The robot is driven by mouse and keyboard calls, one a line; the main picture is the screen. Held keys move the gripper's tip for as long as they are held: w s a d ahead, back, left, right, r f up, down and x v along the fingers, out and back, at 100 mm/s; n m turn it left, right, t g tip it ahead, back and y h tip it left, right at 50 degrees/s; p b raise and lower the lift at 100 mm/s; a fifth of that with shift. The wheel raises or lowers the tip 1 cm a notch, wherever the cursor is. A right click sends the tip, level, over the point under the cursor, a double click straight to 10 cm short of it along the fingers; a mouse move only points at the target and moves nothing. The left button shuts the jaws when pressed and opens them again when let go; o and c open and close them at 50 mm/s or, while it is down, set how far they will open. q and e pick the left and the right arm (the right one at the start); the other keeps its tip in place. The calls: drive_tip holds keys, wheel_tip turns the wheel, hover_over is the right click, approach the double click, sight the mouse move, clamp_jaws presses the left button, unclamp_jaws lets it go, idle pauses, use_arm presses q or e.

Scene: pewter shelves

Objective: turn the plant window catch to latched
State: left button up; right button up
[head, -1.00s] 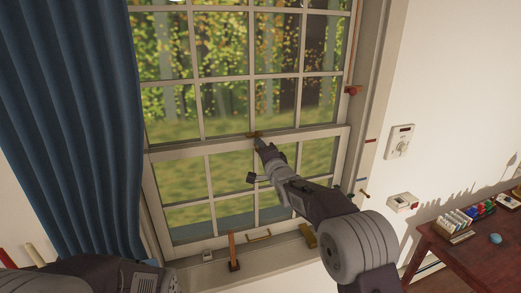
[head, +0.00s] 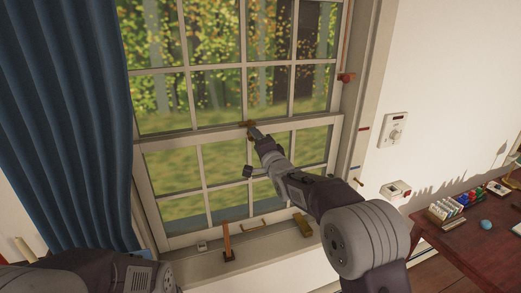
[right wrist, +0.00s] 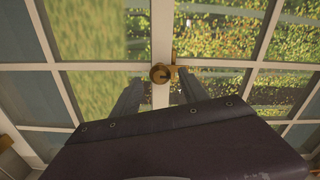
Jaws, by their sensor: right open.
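The window catch (head: 248,125) is a small brass-brown fitting on the white meeting rail between the upper and lower sashes. In the right wrist view the catch (right wrist: 160,73) shows a round pivot, with a short arm reaching right past the rail's edge. My right gripper (head: 255,133) is close to the catch in the head view. In the right wrist view its two grey fingers (right wrist: 159,80) are spread, one on each side of the catch, with nothing between them gripped. Whether a finger touches the catch is unclear. My left gripper is out of view; only part of that arm shows.
A blue curtain (head: 68,130) hangs left of the window. The sill (head: 205,264) holds an upright orange-brown handle (head: 227,241) and small fittings. A red-brown knob (head: 346,77) sits on the right frame. A wooden desk (head: 470,252) with small items stands at right.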

drive_tip(key=b+v, duration=0.2)
drive_tip(key=v, duration=0.4)
drive_tip(key=shift+s, duration=0.3)
drive_tip(key=shift+d, duration=0.1)
drive_tip(key=d+m+h, duration=0.1)
drive_tip(key=d+h, duration=0.1)
drive_tip(key=d, duration=0.3)
drive_tip(key=s+d+f+n+g+h, duration=0.1)
drive_tip(key=s+d+f+g, duration=0.25)
drive_tip(key=s+f, duration=0.4)
drive_tip(key=s+d+f+n+g+h, duration=0.1)
drive_tip(key=s+d+f+g+h, duration=0.25)
drive_tip(key=f, duration=0.65)
drive_tip(key=s+f+n+g, duration=0.3)
drive_tip(key=s+f, duration=0.1)
drive_tip(key=s, duration=0.4)
drive_tip(key=s+d+f+n+g, duration=0.1)
drive_tip(key=s+f+n+g, duration=0.2)
drive_tip(key=s, duration=0.4)
drive_tip(key=s+d+f+n+g+y, duration=0.1)
drive_tip(key=s+f+n+g, duration=0.2)
drive_tip(key=s+f, duration=0.4)
drive_tip(key=shift+s+d+f+n, duration=0.2)
drive_tip(key=shift+s+d+n, duration=0.05)
drive_tip(key=shift+s+n, duration=0.5)
